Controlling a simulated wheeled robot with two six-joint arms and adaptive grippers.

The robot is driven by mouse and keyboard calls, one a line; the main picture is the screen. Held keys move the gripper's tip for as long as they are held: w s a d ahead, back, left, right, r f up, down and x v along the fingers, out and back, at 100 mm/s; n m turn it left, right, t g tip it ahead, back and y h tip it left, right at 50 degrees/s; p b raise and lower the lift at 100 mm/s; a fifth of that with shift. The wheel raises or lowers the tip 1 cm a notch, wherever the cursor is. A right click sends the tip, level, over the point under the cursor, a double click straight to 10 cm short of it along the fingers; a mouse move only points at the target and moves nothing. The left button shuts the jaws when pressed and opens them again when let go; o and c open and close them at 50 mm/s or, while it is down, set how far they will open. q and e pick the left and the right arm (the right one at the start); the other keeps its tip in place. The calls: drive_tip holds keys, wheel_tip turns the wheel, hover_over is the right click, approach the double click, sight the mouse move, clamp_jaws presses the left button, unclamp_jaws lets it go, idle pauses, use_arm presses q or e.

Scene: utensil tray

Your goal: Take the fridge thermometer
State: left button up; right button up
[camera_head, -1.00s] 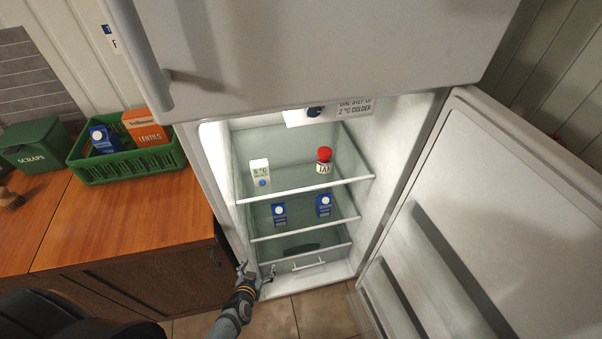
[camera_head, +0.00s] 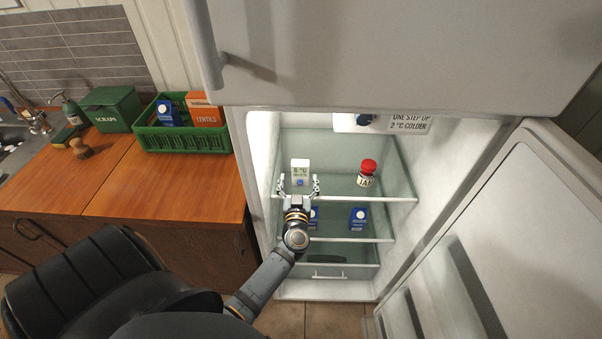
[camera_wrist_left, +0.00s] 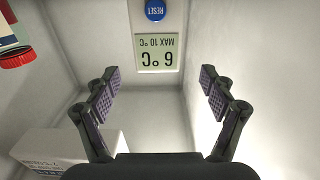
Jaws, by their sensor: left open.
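The fridge thermometer (camera_head: 300,166) is a white upright block with a display and a blue button, on the top shelf at the left. In the left wrist view the thermometer (camera_wrist_left: 158,22) appears upside down, reading 6 °C and MAX 10 °C, with a blue RESET button. My left gripper (camera_head: 299,184) is open in front of it, one finger toward each side. In the left wrist view the open fingers (camera_wrist_left: 160,78) lie left and right of the thermometer's line, with clear gaps and no visible contact. My right gripper is not in view.
A red-lidded jam jar (camera_head: 367,173) stands right of the thermometer on the same shelf (camera_head: 392,199). Blue cartons (camera_head: 358,218) stand on the shelf below. The fridge door (camera_head: 500,230) is open to the right. A green crate (camera_head: 185,140) sits on the wooden counter (camera_head: 150,185).

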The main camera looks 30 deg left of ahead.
sight(300, 168)
use_arm(q)
drive_tip(key=shift+w+a, duration=0.2)
drive_tip(key=shift+w, duration=0.35)
drive_tip(key=shift+w+r, duration=0.1)
drive_tip(key=shift+w, duration=0.05)
drive_tip(key=x, duration=0.5)
drive_tip(key=shift+r, duration=0.15)
drive_tip(key=shift+d+r, duration=0.1)
drive_tip(key=shift+c, duration=0.3)
drive_tip(key=shift+c, duration=1.2)
drive_tip(key=c, duration=1)
